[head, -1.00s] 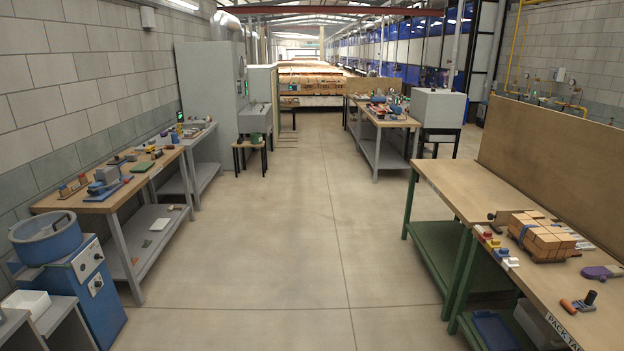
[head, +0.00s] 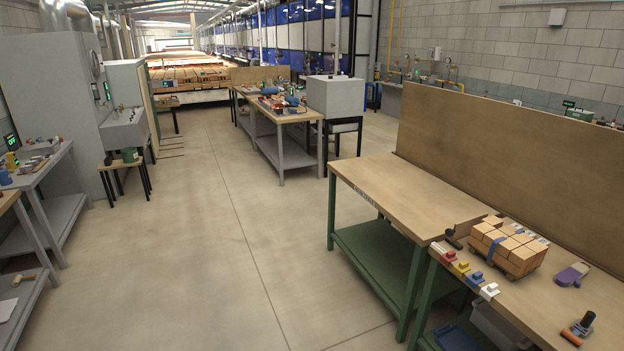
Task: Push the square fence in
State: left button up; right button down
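A small brown upright piece (head: 466,228) with a dark knob (head: 452,240) stands at the left side of a brick stack on the right-hand workbench. It may be the square fence, but it is too small to be sure. The stack of orange bricks (head: 510,246) has a blue strap around part of it and sits on a low wooden base. A gap between the brown piece and the bricks cannot be made out. Neither of my grippers is in view.
Red, yellow, blue and white blocks (head: 470,271) line the near edge of the right-hand workbench (head: 545,300). A purple tool (head: 572,274) and an orange-and-black tool (head: 580,329) lie right of the bricks. A tall brown panel (head: 500,165) backs the bench. The floor (head: 210,240) is clear.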

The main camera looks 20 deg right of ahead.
aim_at(462, 229)
jog(key=z, duration=0.5)
jog(key=i, duration=1.95)
jog(key=z, duration=0.8)
jog(key=i, duration=0.4)
